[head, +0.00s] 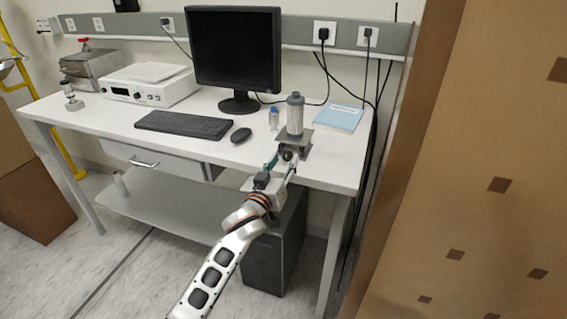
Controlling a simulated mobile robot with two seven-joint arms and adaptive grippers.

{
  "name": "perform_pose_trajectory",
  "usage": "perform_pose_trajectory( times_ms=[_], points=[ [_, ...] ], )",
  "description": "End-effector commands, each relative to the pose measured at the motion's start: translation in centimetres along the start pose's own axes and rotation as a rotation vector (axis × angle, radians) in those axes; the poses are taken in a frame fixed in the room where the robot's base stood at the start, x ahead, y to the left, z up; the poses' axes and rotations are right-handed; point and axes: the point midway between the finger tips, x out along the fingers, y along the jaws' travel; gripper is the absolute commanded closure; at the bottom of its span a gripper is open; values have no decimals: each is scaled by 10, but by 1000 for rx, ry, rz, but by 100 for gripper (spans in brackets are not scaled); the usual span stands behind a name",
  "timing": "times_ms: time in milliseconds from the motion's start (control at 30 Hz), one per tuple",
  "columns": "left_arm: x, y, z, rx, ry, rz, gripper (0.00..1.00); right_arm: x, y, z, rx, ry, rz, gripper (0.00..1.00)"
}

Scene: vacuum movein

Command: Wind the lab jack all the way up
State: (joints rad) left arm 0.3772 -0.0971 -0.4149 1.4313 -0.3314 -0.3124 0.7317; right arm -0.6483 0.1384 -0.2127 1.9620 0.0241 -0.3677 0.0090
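The lab jack (299,137) stands near the front edge of the white bench, with a dark top plate and a grey metal cylinder (295,115) upright on it. Its dark round knob (287,154) faces me. My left gripper (285,158) reaches up to the knob from the front. Its two fingers are spread, one on each side of the knob; I cannot tell whether they press on it. The lower part of the jack is partly hidden by the gripper. My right gripper is out of view.
A small blue-capped bottle (274,119) stands just left of the jack, and a blue notebook (339,117) lies to its right. The mouse (241,135), keyboard (184,124) and monitor (236,50) are further left. A tall brown panel (480,180) bounds the right side.

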Motion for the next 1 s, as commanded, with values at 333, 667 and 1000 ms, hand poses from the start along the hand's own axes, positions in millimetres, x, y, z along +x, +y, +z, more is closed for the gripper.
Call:
perform_pose_trajectory(
  times_ms=[333, 667, 1000],
  points=[
    [1, 0, 0, 0, 0, 0, 81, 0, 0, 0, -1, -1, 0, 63],
    [1, 0, -1, 37, 0, 0, 100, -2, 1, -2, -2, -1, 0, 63],
    [1, 1, -2, 391, -1, 0, 100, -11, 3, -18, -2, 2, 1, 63]
  ],
)
